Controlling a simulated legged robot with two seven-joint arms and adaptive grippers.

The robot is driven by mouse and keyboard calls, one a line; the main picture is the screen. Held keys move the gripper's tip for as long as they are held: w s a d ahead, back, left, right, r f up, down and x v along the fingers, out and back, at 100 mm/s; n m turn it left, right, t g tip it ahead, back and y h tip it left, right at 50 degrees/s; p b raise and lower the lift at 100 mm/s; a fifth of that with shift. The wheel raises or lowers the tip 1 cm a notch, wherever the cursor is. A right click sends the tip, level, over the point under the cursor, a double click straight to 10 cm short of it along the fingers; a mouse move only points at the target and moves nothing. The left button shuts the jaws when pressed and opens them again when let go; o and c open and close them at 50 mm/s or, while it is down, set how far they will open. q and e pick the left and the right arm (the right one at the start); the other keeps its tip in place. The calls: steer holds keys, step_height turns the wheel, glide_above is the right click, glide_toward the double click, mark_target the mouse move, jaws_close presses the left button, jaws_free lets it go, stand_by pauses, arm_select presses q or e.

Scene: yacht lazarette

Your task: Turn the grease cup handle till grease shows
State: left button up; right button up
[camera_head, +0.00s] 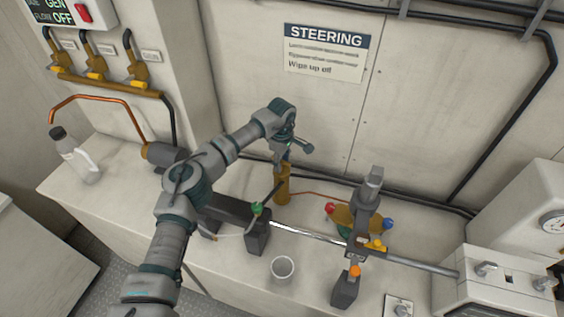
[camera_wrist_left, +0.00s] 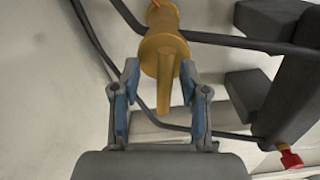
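The brass-yellow grease cup (camera_head: 283,190) stands upright on the pale bench against the back wall. In the left wrist view it shows as a yellow cylinder (camera_wrist_left: 160,20) with a flat yellow handle (camera_wrist_left: 166,76) pointing towards my palm. My left gripper (camera_head: 284,160) is at the top of the cup in the head view. In the wrist view its fingers (camera_wrist_left: 160,80) are open, one on each side of the handle, with a gap on both sides. I see no grease at the cup. My right gripper is not in view.
A steel rod (camera_head: 312,236) and dark brackets lie in front of the cup. A red knob (camera_head: 330,208) and a blue knob (camera_head: 388,223) are to the right. A small cup (camera_head: 282,268) stands near the front, and a white bottle (camera_head: 76,158) at far left.

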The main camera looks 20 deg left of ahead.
arm_select(q)
steer(key=shift+s, duration=0.1)
steer(key=shift+r, duration=0.15)
step_height(320, 180, up, 12)
steer(key=shift+f, duration=0.25)
steer(key=shift+c, duration=0.5)
steer(key=shift+a, duration=0.1)
